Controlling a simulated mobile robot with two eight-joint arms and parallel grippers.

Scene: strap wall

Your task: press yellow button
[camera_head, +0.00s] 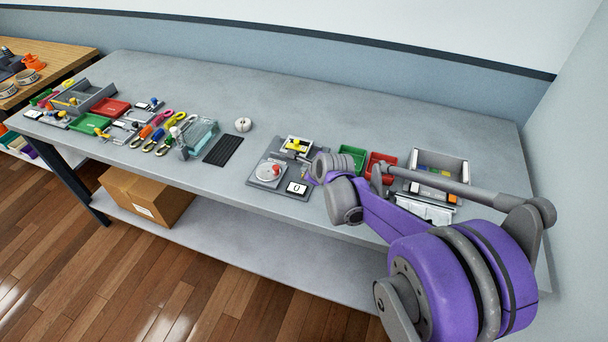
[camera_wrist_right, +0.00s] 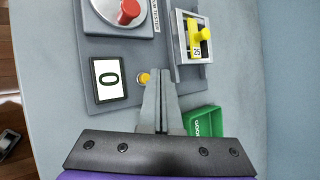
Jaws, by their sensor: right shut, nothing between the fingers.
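The small round yellow button (camera_wrist_right: 144,78) is on the grey tester board (camera_wrist_right: 110,45), between the "0" display (camera_wrist_right: 108,80) and the slider unit. My right gripper (camera_wrist_right: 160,74) is shut and empty. Its fingertips appear just beside the button, to its right in the wrist view; I cannot tell whether they touch it. In the head view my right gripper (camera_head: 310,176) is over the right part of the board (camera_head: 255,180), and the button cannot be made out there. My left gripper is not in view.
The board also carries a red knob (camera_wrist_right: 129,12) on a round dial and a yellow slider handle (camera_wrist_right: 200,36). A green bin (camera_wrist_right: 203,121) stands close by the gripper. Red (camera_head: 376,160) and grey (camera_head: 440,160) bins stand to the right. Several tools lie far left.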

